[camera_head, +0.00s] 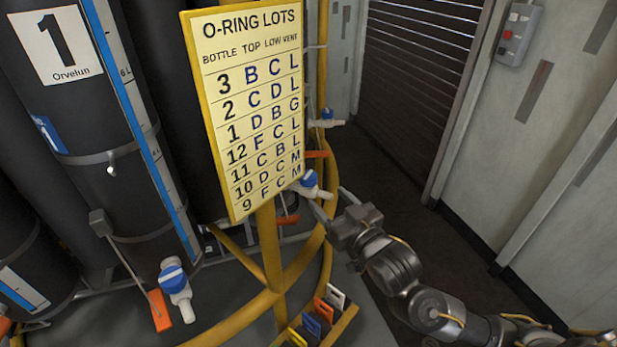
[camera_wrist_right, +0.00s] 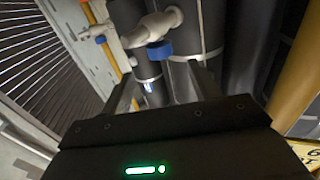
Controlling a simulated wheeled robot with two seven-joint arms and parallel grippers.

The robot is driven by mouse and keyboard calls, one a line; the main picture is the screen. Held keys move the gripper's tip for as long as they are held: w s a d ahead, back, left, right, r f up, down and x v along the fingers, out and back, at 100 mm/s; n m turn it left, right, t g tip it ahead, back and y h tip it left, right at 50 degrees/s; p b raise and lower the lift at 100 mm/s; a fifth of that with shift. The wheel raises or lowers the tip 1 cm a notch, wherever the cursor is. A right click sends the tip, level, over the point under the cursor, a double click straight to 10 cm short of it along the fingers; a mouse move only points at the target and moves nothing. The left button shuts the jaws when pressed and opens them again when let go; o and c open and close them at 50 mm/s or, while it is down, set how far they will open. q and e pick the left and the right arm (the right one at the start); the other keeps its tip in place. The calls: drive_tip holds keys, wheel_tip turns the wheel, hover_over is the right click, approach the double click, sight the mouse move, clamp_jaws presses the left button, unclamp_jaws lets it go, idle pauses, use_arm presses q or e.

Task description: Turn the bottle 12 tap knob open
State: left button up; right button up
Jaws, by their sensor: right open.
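A white tap with a blue knob (camera_head: 309,179) stands out behind the sign's lower right edge. No bottle number can be read there, so I cannot confirm it is bottle 12. My right gripper (camera_head: 334,203) is open just right of and below this knob. In the right wrist view the blue knob (camera_wrist_right: 158,50) on its white tap body (camera_wrist_right: 152,28) appears between and beyond the two open fingers (camera_wrist_right: 163,88); I see no contact. My left gripper is not in view.
Bottle 1 (camera_head: 65,110) has its own blue-knobbed tap (camera_head: 172,275) and orange-ended lever (camera_head: 159,310). A yellow O-ring lots sign (camera_head: 243,125) and yellow rails (camera_head: 265,305) stand near the arm. A card rack (camera_head: 320,322) is low in front. Another blue-knobbed tap (camera_head: 327,114) is farther back.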

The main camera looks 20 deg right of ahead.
sight(313, 183)
drive_tip(key=p+x, duration=0.2)
drive_tip(key=x, duration=0.7)
drive_tip(key=shift+w, duration=0.25)
drive_tip(key=shift+w+a, duration=0.15)
drive_tip(key=shift+w, duration=0.25)
drive_tip(key=c, duration=1)
